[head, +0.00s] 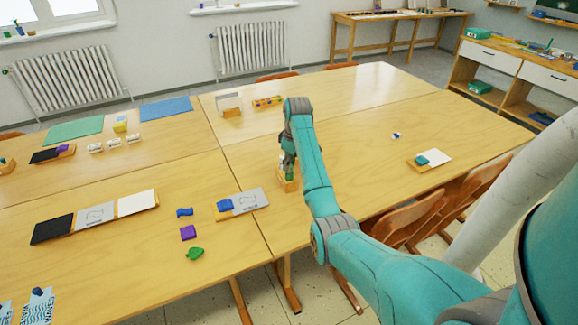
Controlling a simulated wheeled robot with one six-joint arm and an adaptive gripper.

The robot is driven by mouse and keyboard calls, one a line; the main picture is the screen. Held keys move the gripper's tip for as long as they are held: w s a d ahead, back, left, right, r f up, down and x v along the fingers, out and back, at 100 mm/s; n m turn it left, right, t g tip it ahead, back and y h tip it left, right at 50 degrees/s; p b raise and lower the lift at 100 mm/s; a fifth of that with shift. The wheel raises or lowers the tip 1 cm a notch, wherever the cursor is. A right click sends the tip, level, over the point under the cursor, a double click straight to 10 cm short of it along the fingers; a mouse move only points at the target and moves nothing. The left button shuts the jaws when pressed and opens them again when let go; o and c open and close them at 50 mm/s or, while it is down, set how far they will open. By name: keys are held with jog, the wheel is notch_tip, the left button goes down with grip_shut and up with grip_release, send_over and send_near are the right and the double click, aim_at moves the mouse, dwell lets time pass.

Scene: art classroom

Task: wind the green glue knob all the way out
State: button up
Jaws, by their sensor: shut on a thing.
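My gripper (287,168) points down over a small yellow-wood holder (289,185) on the table, near the seam between the tabletops. Its fingers are shut at the top of what stands in the holder. The green glue knob is too small and too covered by the gripper to make out, so how far it is wound out cannot be seen.
A grey-and-blue card (251,200) lies just left of the holder. Blue, purple and green pieces (188,233) lie further left. A small wooden tray (421,162) with a white card sits at right. The tabletop between is clear.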

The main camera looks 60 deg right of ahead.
jog(key=m, duration=0.5)
jog(key=shift+h, duration=0.3)
jog(key=m, duration=0.6)
jog(key=shift+g+h, duration=0.3)
jog(key=o, duration=1.6)
jog(key=shift+c, duration=0.2)
jog(key=n, duration=0.5)
jog(key=n+y, duration=0.1)
jog(key=n, duration=0.5)
